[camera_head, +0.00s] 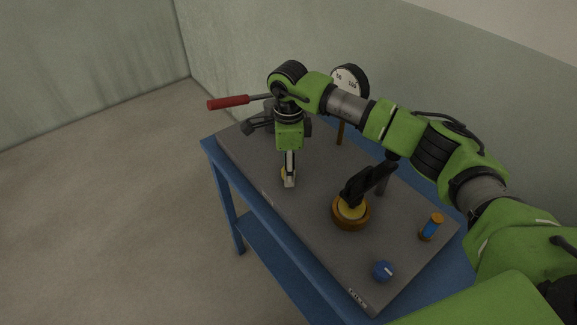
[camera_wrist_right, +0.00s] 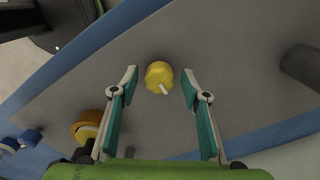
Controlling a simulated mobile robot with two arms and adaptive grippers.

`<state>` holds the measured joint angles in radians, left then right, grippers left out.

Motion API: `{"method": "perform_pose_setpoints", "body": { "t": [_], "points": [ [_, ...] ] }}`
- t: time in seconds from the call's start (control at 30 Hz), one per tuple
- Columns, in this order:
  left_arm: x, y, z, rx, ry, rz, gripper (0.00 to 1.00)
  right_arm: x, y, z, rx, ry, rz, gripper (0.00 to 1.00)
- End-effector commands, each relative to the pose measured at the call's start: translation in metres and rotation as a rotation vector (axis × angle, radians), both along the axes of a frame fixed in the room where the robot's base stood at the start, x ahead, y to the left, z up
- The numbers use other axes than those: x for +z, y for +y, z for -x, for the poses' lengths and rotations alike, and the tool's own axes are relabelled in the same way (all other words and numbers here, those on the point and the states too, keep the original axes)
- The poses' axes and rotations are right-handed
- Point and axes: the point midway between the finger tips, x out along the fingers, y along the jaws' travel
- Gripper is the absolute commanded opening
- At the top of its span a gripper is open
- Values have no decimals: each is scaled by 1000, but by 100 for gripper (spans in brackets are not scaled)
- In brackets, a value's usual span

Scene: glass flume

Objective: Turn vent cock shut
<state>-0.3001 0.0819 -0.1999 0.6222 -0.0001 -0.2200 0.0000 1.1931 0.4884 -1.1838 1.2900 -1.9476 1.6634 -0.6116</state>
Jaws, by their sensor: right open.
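A small yellow knob with a white pointer (camera_wrist_right: 158,73) stands on the grey bench top. In the wrist view it lies between the spread fingertips of my right gripper (camera_wrist_right: 159,88), apart from both. In the head view the right gripper (camera_head: 289,180) points down over the knob and hides most of it; only a yellow sliver (camera_head: 284,174) shows. Whether the pads are level with the knob or above it I cannot tell. No label shows which fitting is the vent cock. My left gripper is out of view.
On the grey bench top (camera_head: 315,235) stand a brass-coloured round fitting with a black lever (camera_head: 351,213), a blue knob (camera_head: 383,271) and a blue-orange fitting (camera_head: 431,228). A red-handled lever (camera_head: 228,102) and a dial gauge (camera_head: 348,79) are at the back.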

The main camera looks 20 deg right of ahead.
Motion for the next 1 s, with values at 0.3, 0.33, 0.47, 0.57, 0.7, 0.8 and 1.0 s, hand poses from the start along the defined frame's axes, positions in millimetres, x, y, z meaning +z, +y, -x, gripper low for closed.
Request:
{"method": "perform_pose_setpoints", "body": {
  "t": [0.3,0.33,0.47,0.57,0.7,0.8,1.0],
  "points": [
    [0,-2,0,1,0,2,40,0,0,0,0,1,0,5],
    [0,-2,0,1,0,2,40,0,0,0,0,1,0,5],
    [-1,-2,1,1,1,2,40,0,0,0,-7,0,0,5],
    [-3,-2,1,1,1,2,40,0,0,0,-27,0,0,5],
    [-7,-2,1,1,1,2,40,0,0,0,-84,0,-1,5],
    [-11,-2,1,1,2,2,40,-1,0,0,-147,1,0,5],
    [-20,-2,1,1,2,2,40,-1,0,-1,-317,-1,0,5]
  ]
}}
